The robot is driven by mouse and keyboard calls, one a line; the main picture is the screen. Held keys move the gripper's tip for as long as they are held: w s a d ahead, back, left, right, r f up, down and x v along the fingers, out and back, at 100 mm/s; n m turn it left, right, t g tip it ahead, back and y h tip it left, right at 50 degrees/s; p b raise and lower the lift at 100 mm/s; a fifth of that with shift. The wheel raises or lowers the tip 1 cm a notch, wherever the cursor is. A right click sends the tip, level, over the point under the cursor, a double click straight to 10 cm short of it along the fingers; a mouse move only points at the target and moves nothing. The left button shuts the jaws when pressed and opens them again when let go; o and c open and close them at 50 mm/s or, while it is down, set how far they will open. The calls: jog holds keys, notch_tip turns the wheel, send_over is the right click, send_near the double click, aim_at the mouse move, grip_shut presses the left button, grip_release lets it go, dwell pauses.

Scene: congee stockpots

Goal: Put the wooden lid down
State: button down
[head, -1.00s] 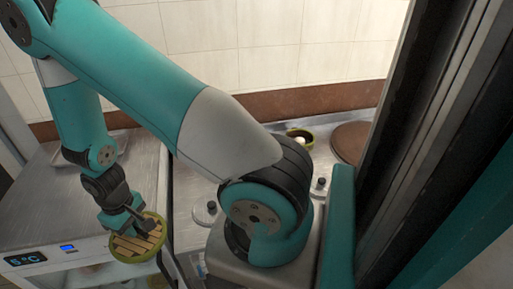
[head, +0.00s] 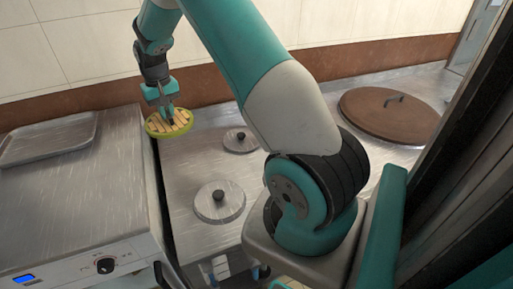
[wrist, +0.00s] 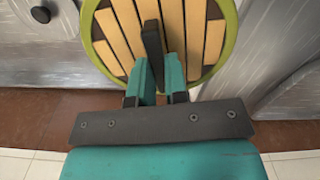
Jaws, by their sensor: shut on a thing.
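The wooden lid (head: 182,121) is a round disc of pale slats with a yellow-green rim. In the head view it hangs near the left part of the steel counter, close to the left unit's back right corner; I cannot tell its exact height. My gripper (head: 168,111) is shut on it from above. In the wrist view the lid (wrist: 197,25) fills the top middle, and my gripper (wrist: 159,75) has its teal fingers closed on the lid's dark upright handle. The lid's underside is hidden.
Two steel lids with black knobs, a near one (head: 217,204) and a far one (head: 240,140), sit on the counter (head: 190,155). A large brown lid (head: 390,118) lies at right. A metal tray (head: 48,140) rests on the left steel unit (head: 90,200). A wall stands behind.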

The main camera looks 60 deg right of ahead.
jog(key=d+r+m+b, duration=0.3)
jog(key=d+b, duration=0.3)
jog(key=d, duration=0.4)
jog(key=f, duration=1.9)
jog(key=shift+w+a+f, duration=0.1)
jog(key=shift+w, duration=0.15)
jog(key=shift+f, duration=0.1)
jog(key=c, duration=1.1)
grip_release()
